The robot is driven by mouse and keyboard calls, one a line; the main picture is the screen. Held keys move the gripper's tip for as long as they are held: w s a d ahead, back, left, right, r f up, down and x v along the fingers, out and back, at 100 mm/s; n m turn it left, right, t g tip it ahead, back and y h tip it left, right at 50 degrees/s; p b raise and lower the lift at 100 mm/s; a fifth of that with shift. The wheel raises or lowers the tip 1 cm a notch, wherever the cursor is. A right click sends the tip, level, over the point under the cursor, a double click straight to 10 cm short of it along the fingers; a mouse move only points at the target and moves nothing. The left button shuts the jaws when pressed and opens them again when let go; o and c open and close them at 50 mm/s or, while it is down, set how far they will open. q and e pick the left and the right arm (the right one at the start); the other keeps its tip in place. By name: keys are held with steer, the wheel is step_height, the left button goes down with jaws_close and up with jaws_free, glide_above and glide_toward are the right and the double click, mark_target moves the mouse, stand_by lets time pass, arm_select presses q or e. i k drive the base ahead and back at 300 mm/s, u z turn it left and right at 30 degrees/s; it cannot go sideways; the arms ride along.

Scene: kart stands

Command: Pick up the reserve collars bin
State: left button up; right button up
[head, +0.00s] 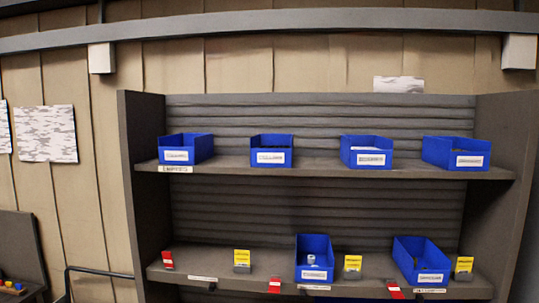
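Several blue bins with white front labels stand on a dark shelf unit. The upper shelf (320,170) bears a far-left bin (200,146), a second bin (272,141), a third bin (366,143) and a far-right bin (435,149). The lower shelf (230,283) bears a middle bin (325,243) with a small pale part inside and a right bin (433,256) turned at an angle. The labels are too small to read, so I cannot tell which is the reserve collars bin. Neither of my grippers is in view.
Yellow-and-grey items (242,261) and red items (274,286) sit along the lower shelf. A dark rail (95,271) stands left of the unit, with a dark case-like object (22,246) at the far left. The upper shelf has gaps between bins.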

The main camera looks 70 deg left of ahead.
mark_target(267, 150)
steer(key=u, duration=0.6)
steer(key=i, duration=0.7)
steer(key=u, duration=0.85)
